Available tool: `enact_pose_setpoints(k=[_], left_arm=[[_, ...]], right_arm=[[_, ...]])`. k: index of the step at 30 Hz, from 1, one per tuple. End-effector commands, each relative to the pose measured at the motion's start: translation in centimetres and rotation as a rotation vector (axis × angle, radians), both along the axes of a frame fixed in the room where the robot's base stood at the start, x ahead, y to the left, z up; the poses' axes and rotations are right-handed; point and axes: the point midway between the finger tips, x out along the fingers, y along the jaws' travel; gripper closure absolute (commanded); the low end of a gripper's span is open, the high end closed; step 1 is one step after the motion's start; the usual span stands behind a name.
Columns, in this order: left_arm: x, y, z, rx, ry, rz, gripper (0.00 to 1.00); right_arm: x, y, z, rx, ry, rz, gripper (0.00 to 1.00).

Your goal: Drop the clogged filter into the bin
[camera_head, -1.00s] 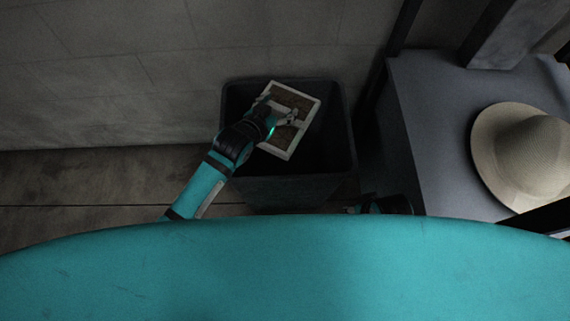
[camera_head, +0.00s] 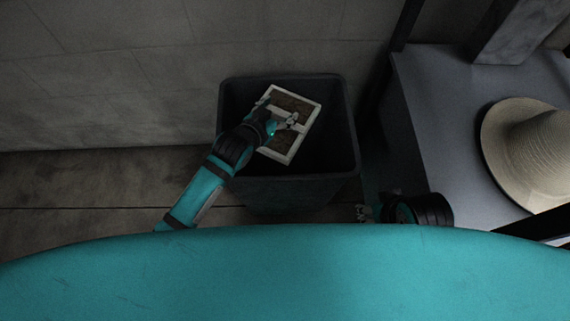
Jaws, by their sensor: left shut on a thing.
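The clogged filter (camera_head: 279,152) is a rectangular panel with a white frame and a brown, dirty face. My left gripper (camera_head: 290,122) is shut on its white middle bar. The filter is over the mouth of the dark bin (camera_head: 352,150), inside the rim outline as seen from above. I cannot tell how far above or below the rim it is. My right gripper (camera_head: 364,212) shows only in part at the bin's front right, low in the view. Its fingers are small and dark there, and their opening is unclear.
A grey table (camera_head: 440,130) stands to the right of the bin, with a pale brimmed hat (camera_head: 535,150) on it. A dark post (camera_head: 400,40) rises between wall and table. The wall (camera_head: 150,60) is close behind the bin. Bare floor (camera_head: 80,180) lies to the left.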

Motion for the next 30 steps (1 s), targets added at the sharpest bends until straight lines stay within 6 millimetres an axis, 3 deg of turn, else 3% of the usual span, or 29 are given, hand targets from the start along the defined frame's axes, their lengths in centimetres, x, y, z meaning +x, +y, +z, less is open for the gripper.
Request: enact_pose_setpoints(k=[1, 7, 19, 30], left_arm=[[0.0, 0.0, 0.1, -0.001, -0.002, 0.000, 0.30], [0.0, 0.0, 0.1, -0.001, -0.002, 0.000, 0.05], [-0.8, 0.4, 0.4, 0.001, 0.001, 0.000, 0.05], [-6.4, 3.7, 3.9, 0.000, -0.001, -0.001, 0.05]], right_arm=[[0.0, 0.0, 0.0, 0.000, 0.000, 0.000, 0.60], [0.0, 0.0, 0.0, 0.000, 0.000, 0.000, 0.60], [0.0, 0.0, 0.0, 0.000, -0.001, 0.000, 0.60], [0.0, 0.0, 0.0, 0.000, -0.001, 0.000, 0.60]])
